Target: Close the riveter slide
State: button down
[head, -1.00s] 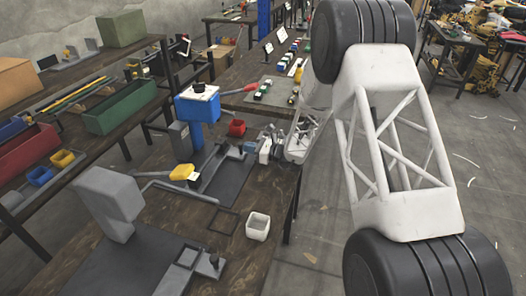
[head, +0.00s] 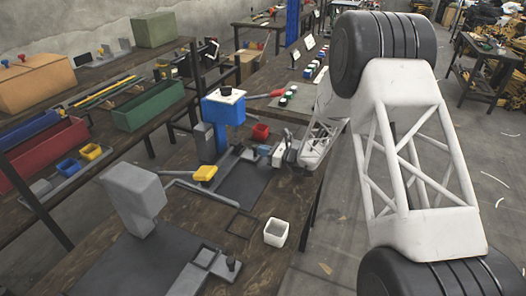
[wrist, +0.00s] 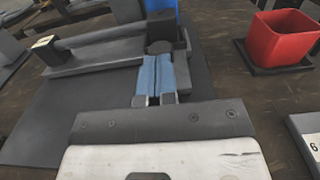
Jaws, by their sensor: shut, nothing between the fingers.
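The riveter (head: 224,108) with its blue head stands on the wooden table in the head view, on a dark base plate. Its grey slide (head: 228,163) lies low in front of the column. My gripper (head: 277,155) is low at the right side of the riveter. In the wrist view its fingers (wrist: 158,62) are together, with nothing between them, and their tips are close to the knob. I cannot tell whether they touch it.
A red cup (head: 260,132) stands near my gripper; it also shows in the wrist view (wrist: 280,40).

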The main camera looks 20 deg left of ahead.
jog(key=d, duration=1.4)
jog(key=s+d+r+n+g+h, duration=0.3)
jog(key=s+d+r+n+h, duration=0.5)
jog(key=s+d+r, duration=0.95)
jog(key=s+d+r+n+t+h, duration=0.2)
jog(key=s+d+r+n+h, duration=0.1)
jog(key=s+d, duration=0.5)
jog(key=s+d+r+n+t+h, duration=0.1)
jog(key=s+d+r+n+h, duration=0.2)
jog(key=s+d, duration=0.4)
jog(key=s+d+r+n+t+h, duration=0.2)
jog(key=s+d, duration=0.6)
jog(key=s, duration=0.4)
notch_tip(320, 180, up, 2)
jog(key=shift+s+d+n+t+h, duration=0.3)
jog(key=shift+s+n+h, duration=0.1)
jog(key=shift+n+h, duration=0.6)
